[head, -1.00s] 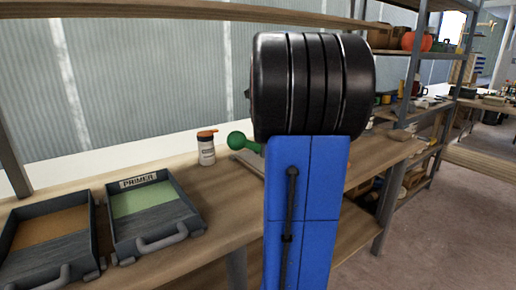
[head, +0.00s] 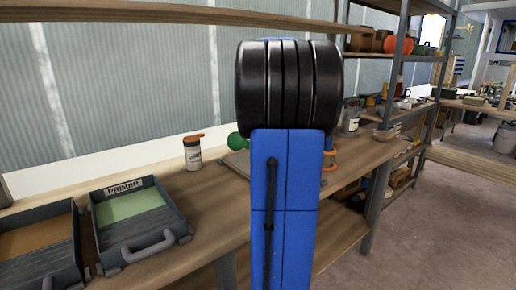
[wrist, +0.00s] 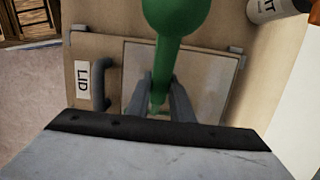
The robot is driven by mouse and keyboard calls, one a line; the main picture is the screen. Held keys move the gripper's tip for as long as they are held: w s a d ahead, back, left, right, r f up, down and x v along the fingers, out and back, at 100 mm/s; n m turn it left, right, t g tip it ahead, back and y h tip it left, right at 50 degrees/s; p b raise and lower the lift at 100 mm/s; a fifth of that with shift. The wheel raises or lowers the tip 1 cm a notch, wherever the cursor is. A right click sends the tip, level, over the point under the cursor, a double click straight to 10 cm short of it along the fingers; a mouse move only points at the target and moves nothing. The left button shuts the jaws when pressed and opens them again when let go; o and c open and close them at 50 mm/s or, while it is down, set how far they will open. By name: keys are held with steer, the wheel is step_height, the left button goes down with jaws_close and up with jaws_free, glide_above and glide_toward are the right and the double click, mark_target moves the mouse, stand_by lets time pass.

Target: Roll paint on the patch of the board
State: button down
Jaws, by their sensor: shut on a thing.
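My gripper (wrist: 164,103) is shut on the green handle (wrist: 170,28) of a tool, seen from above in the wrist view. The handle's round green end also shows left of my arm in the head view (head: 236,141). Any roller head is hidden. Beneath it lies a tan board (wrist: 78,50) with a paler rectangular patch (wrist: 212,82), partly covered by the handle and fingers. I cannot tell whether the tool touches the patch. A grey tray labelled PRIMER (head: 165,241) holds pale green paint at the left of the bench.
A tray with a brown inside (head: 35,235) sits left of the primer tray. A white orange-capped bottle (head: 193,153) stands behind on the bench. A grey handle (wrist: 100,86) sits beside a LID label. Cans and shelving (head: 405,50) are at right.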

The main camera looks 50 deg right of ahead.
steer(key=shift+a, duration=0.1)
steer(key=shift+w+a+f, duration=0.1)
steer(key=shift+w+a, duration=0.1)
steer(key=shift+a, duration=0.55)
steer(key=shift+w+a+r, duration=0.1)
steer(key=shift+w+a, duration=0.1)
steer(key=shift+a, duration=0.55)
steer(key=shift+w+a+f, duration=0.1)
steer(key=shift+w+a, duration=0.1)
steer(key=shift+a, duration=0.55)
steer(key=shift+w+a, duration=0.2)
steer(key=shift+a, duration=0.6)
steer(key=shift+w+a, duration=0.15)
steer(key=shift+a, duration=0.6)
steer(key=shift+w+a, duration=0.2)
steer(key=shift+a, duration=0.6)
steer(key=a, duration=0.2)
steer(key=w+a, duration=0.1)
steer(key=a, duration=0.1)
steer(key=shift+a, duration=0.3)
step_height(320, 180, up, 8)
